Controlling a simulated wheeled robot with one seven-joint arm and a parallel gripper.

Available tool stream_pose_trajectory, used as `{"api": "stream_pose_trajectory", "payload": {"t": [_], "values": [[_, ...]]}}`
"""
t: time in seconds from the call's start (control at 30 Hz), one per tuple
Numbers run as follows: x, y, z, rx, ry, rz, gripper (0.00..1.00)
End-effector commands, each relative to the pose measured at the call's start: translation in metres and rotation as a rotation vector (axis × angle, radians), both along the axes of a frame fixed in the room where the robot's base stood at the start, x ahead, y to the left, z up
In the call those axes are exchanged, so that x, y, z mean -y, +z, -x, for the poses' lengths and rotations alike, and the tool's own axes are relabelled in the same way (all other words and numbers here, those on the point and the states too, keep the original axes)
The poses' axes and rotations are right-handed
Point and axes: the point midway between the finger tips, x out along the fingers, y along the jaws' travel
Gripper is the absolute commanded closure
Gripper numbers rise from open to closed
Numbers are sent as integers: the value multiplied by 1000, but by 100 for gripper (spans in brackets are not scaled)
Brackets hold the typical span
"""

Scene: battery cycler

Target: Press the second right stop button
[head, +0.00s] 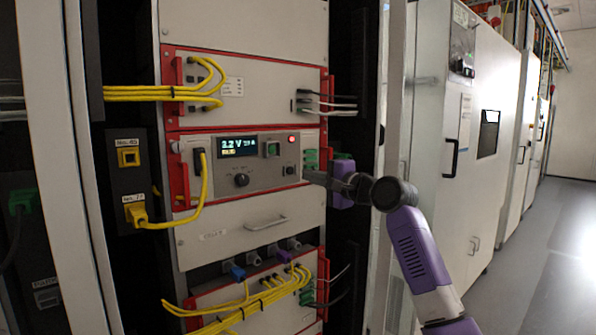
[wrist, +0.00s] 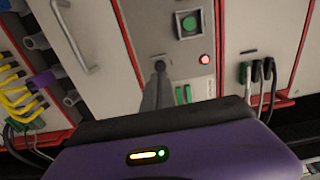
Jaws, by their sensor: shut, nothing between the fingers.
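A small lit red button (head: 291,139) sits near the upper right of the cycler's front panel; it also shows in the wrist view (wrist: 205,59). A green square button (head: 271,149) is to its left, and it shows above and left of the red one in the wrist view (wrist: 189,24). My gripper (head: 306,177) is at the panel's right side, below the red button. In the wrist view my gripper (wrist: 160,68) is shut and empty, its tips pointing at the panel, left of and slightly below the red button. I cannot tell whether the tips touch the panel.
A lit display (head: 239,147) and a black knob (head: 241,180) are on the same panel. Yellow cables (head: 203,195) hang at its left. Green connectors (head: 311,161) are by its right edge. A red handle (head: 328,98) and a cabinet frame (head: 391,120) stand to the right.

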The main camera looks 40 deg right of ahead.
Motion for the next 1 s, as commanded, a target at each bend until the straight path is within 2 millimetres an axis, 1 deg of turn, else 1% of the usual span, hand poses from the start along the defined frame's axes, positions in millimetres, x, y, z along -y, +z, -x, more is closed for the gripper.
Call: {"api": "stream_pose_trajectory", "payload": {"t": [0.03, 0.1, 0.2, 0.33, 0.5, 0.87, 1.0], "values": [[0, 2, -10, -2, 0, 0, 100], [0, 2, -22, -3, -1, 1, 100], [-1, 2, -35, -2, -1, 1, 100], [-1, 1, -47, -1, -1, 0, 100], [-2, 0, -54, -1, -1, 0, 100], [-2, 0, -55, 0, -1, 0, 100], [-2, 1, -63, 0, 0, -2, 100]]}}
